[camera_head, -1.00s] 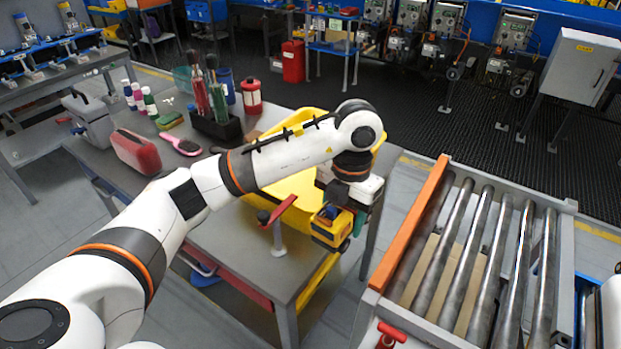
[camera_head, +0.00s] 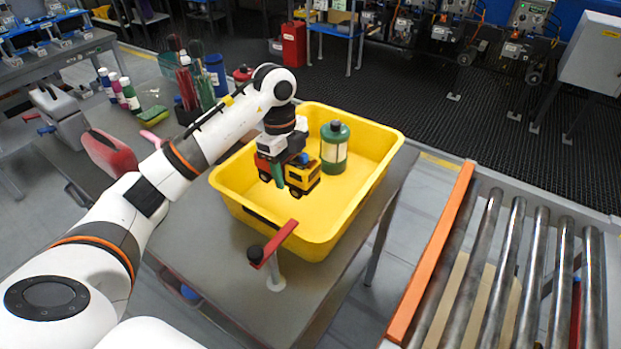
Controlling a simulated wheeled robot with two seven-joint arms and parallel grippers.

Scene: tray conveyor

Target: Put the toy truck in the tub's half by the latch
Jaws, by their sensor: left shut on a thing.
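Whether the truck touches the tub floor is hard to tell. A dark strip (camera_head: 262,215), perhaps the latch, is on the tub's near wall, closest to the truck. A green canister (camera_head: 334,148) stands upright in the tub's far part. My right gripper is out of view.
A red lever (camera_head: 274,243) on a post stands at the tub's near side. Bottles, brushes and a red case (camera_head: 110,153) are on the grey table (camera_head: 220,270) at left. A roller conveyor (camera_head: 490,260) with an orange rail (camera_head: 432,255) is at right.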

